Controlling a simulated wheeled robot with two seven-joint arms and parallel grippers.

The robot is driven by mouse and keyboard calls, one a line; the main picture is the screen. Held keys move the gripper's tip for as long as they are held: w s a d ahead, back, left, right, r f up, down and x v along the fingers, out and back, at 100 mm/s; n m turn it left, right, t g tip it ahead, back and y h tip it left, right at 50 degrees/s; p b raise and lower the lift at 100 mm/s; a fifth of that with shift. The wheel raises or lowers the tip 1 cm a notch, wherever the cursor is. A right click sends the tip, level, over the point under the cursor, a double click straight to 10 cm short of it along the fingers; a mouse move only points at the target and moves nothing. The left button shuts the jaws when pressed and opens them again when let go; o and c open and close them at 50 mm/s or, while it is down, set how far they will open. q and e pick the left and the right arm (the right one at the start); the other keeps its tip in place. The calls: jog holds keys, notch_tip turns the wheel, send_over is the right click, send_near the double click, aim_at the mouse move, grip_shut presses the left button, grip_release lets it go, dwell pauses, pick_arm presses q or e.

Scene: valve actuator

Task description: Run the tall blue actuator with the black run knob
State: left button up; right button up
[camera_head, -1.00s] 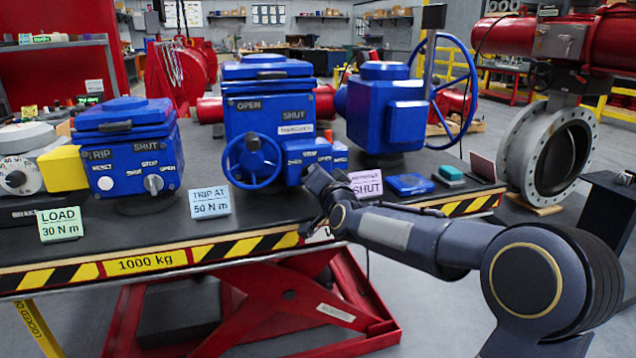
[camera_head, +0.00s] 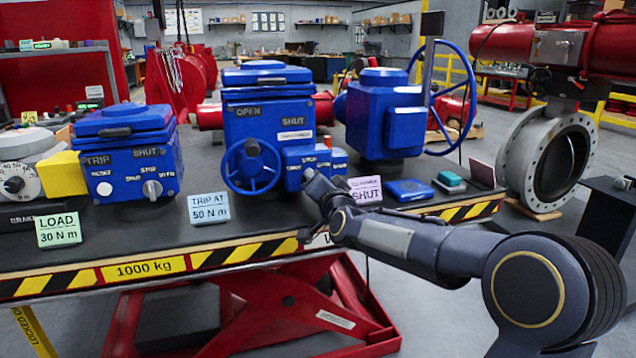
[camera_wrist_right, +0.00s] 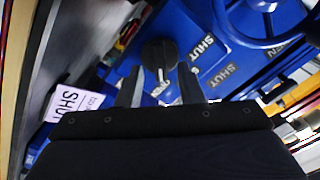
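The tall blue actuator (camera_head: 268,112) stands mid-bench in the head view, with OPEN and SHUT labels and a blue handwheel (camera_head: 251,166). A smaller blue control box (camera_head: 305,163) sits at its lower right. In the right wrist view the black run knob (camera_wrist_right: 159,53) is on a blue face, with SHUT and OPEN lettering beside it. My right gripper (camera_wrist_right: 159,72) is open, its two fingers apart with the knob's lower end between or just beyond their tips; I cannot tell whether they touch. In the head view my right wrist (camera_head: 322,190) hides the knob. My left gripper is out of view.
A shorter blue actuator (camera_head: 128,160) stands at the left, another blue one (camera_head: 385,115) at the right. Cards lie along the front: LOAD 30 N m (camera_head: 59,229), TRIP AT 50 N m (camera_head: 209,207) and SHUT (camera_head: 366,189), close to my wrist. A blue lid (camera_head: 410,190) lies at right.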

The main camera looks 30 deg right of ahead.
jog(key=v, duration=0.7)
jog(key=shift+s+p, duration=0.3)
jog(key=shift+s, duration=0.1)
jog(key=s+a+f+n+g+y, duration=0.3)
jog(key=s+a+f+g, duration=0.15)
jog(key=s+f, duration=0.4)
jog(key=s+a+f+n+g+y, duration=0.2)
jog(key=s+a+f+n+g, duration=0.25)
jog(key=s, duration=0.75)
jog(key=s+a+f+n+g+y, duration=0.3)
jog(key=s+a+f, duration=0.4)
jog(key=s, duration=0.3)
notch_tip(320, 180, up, 25)
jog(key=p, duration=2.4)
jog(key=shift+w, duration=0.5)
jog(key=shift+d, duration=0.1)
